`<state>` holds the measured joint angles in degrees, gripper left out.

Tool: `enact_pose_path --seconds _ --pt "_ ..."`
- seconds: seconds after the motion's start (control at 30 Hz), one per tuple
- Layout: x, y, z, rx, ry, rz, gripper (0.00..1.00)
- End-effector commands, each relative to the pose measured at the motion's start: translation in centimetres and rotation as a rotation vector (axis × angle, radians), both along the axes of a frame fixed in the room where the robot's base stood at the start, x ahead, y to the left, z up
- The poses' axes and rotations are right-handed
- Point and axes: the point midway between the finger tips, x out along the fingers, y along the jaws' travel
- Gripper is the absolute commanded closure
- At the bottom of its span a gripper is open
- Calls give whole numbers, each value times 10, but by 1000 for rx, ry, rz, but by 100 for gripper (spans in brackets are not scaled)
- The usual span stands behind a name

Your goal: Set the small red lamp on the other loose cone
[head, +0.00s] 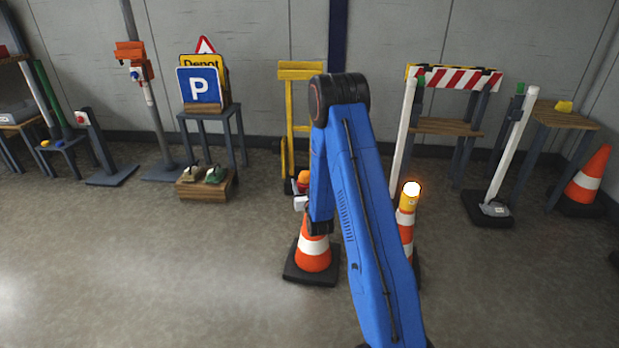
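A small red-orange lamp (304,177) shows just left of my blue arm, partly hidden by it. My gripper is mostly hidden behind the arm; a pale part near its end (300,203) shows just below the lamp. I cannot tell whether its fingers are open or shut on the lamp. An orange-and-white cone (313,262) on a black base stands right below the arm's end, its top hidden. Another orange-and-white cone (588,182) stands at the far right by a wooden stand.
An orange-and-white striped post (405,220) with a lit yellow lamp (410,196) stands close right of my arm, partly hidden. A low wooden crate (206,188) stands left, before the parking-sign table. A white post on a black base (492,209) stands right. The left foreground floor is clear.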

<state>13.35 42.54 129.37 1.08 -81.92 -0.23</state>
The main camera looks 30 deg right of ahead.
Motion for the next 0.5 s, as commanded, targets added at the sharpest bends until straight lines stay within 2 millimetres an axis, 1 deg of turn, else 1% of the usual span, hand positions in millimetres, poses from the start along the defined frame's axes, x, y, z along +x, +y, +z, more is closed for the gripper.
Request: enact_pose_path --seconds 0.03,0.1,0.2,0.37,0.5 --pt "5 -15 7 -1 -4 -18 74" --pt "9 -29 11 0 -3 -35 74" --pt "12 -41 15 1 -1 -48 74" --pt "14 -47 14 1 0 -55 74" --pt "14 -47 6 1 1 -54 74"
